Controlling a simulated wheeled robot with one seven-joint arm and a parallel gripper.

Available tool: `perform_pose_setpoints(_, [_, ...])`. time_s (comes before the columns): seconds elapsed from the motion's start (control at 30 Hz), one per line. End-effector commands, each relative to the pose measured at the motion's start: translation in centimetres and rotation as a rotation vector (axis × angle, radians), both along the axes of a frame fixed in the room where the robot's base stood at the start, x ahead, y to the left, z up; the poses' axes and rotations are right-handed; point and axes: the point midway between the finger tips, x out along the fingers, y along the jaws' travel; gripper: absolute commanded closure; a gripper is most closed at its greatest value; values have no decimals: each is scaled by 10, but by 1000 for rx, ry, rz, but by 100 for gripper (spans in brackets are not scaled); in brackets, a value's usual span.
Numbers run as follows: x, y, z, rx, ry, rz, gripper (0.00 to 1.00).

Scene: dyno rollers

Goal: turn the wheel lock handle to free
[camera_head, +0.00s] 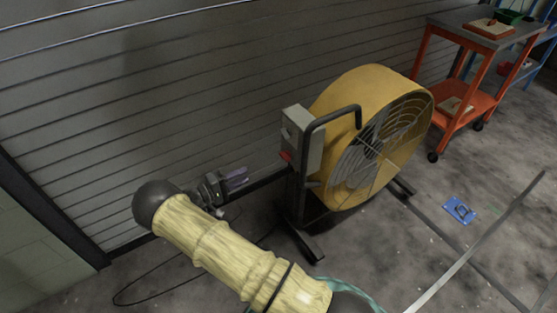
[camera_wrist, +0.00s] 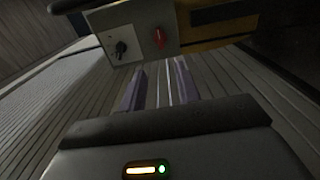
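A red handle (camera_head: 286,156) sits low on the side of a grey control box (camera_head: 302,137), fixed to a large yellow drum fan (camera_head: 355,92). It looks like the wheel lock handle, but no label is readable. In the wrist view the red handle (camera_wrist: 159,38) hangs roughly upright on the box's face, right of a black knob (camera_wrist: 121,48). My gripper (camera_head: 238,179) is left of the box and apart from it. In the wrist view my gripper (camera_wrist: 159,82) has its two purplish fingers spread, with nothing between them, pointing toward the box just below the handle.
The fan's black feet (camera_head: 310,247) stand on the floor. A slatted shutter wall (camera_head: 150,100) is close behind my gripper. An orange cart (camera_head: 465,100) stands at the back right.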

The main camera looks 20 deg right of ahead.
Motion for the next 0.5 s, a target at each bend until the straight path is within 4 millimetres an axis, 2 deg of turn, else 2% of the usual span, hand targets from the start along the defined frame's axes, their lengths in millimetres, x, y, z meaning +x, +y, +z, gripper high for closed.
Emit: perform_pose_setpoints(0.5, [17, -91, 0, 1, -1, -4, 67])
